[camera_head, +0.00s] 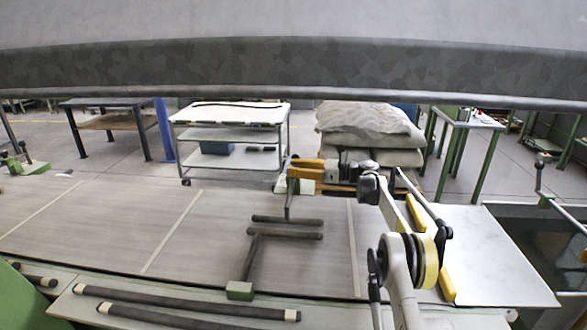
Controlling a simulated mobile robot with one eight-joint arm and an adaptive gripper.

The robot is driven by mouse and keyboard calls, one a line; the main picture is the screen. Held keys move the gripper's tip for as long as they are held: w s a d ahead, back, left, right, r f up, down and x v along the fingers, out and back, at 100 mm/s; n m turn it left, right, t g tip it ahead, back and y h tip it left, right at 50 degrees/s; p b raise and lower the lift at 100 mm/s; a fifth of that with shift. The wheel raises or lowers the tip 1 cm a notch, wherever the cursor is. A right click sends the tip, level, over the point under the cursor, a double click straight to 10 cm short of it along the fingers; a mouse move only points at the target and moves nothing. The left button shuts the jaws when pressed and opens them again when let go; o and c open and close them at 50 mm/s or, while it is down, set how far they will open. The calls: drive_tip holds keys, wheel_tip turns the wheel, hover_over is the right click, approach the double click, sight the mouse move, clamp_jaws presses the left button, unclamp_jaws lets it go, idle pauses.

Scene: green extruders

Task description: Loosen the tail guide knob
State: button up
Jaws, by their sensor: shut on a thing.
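The tail guide (288,205) shows as a dark upright post near the middle, with two dark horizontal bars and a lower leg ending in a green block (240,290). My gripper (293,169) has yellow-orange fingers and points left at the top of this post. It is shut on the tail guide knob there. The knob is small and mostly hidden between the fingers, so its turn cannot be told. My arm reaches up from the lower right to it.
A grey bed (100,225) with pale lines runs below the gripper. Dark rods (185,303) lie along the front edge. A pale panel (490,250) is at right, beside a crank handle (542,175). A white cart (230,112) and stacked sacks (365,125) stand behind.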

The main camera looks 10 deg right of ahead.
drive_tip(key=shift+f, duration=0.2)
drive_tip(key=o, duration=1.2)
drive_tip(key=v, duration=1.2)
